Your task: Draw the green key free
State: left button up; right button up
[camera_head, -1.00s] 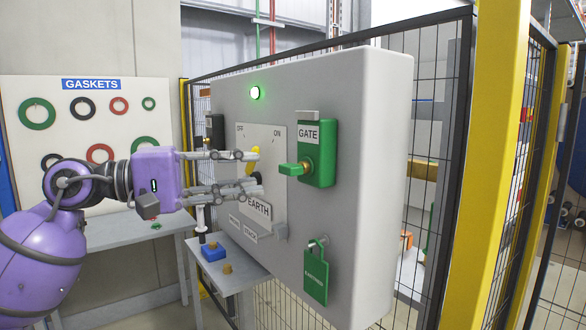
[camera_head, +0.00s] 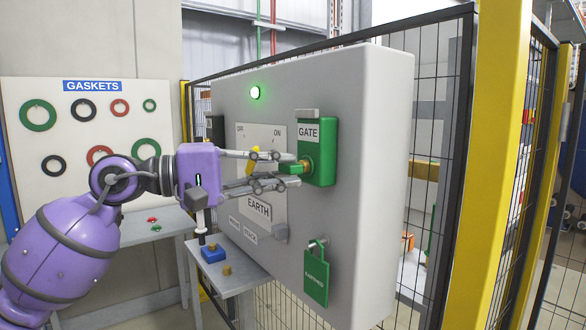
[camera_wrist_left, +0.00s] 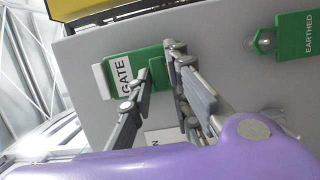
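The green key (camera_head: 289,169) sticks out of the green GATE lock (camera_head: 321,152) on the front of the grey cabinet. In the left wrist view the lock's GATE label (camera_wrist_left: 122,75) shows, and part of the green key (camera_wrist_left: 160,77) shows between the fingers. My left gripper (camera_head: 297,170) is at the key, one finger above it and one below. Its fingers are apart; I cannot tell whether either touches the key. My right gripper is in neither view.
The grey cabinet (camera_head: 360,120) carries a lit green lamp (camera_head: 255,92), an EARTH plate (camera_head: 257,207) and a green EARTHED padlock (camera_head: 316,275). A small table (camera_head: 238,275) with a blue block (camera_head: 213,253) stands below left. Mesh fencing is behind.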

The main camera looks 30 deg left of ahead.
pick_arm(q)
grip_shut()
jog(key=shift+c, duration=0.4)
grip_release()
grip_shut()
jog(key=shift+s+a, duration=0.25)
jog(key=shift+s, duration=0.3)
jog(key=shift+s+a, duration=0.2)
jog(key=shift+s, duration=0.35)
jog(key=shift+s+a+b, duration=0.1)
jog(key=shift+s+a, duration=0.15)
jog(key=shift+s, duration=0.35)
jog(key=shift+s+a+b, duration=0.15)
jog(key=shift+s+a, duration=0.15)
jog(key=shift+s, duration=0.35)
jog(key=shift+s+a+b, duration=0.1)
jog(key=shift+s+a, duration=0.15)
jog(key=shift+s, duration=0.35)
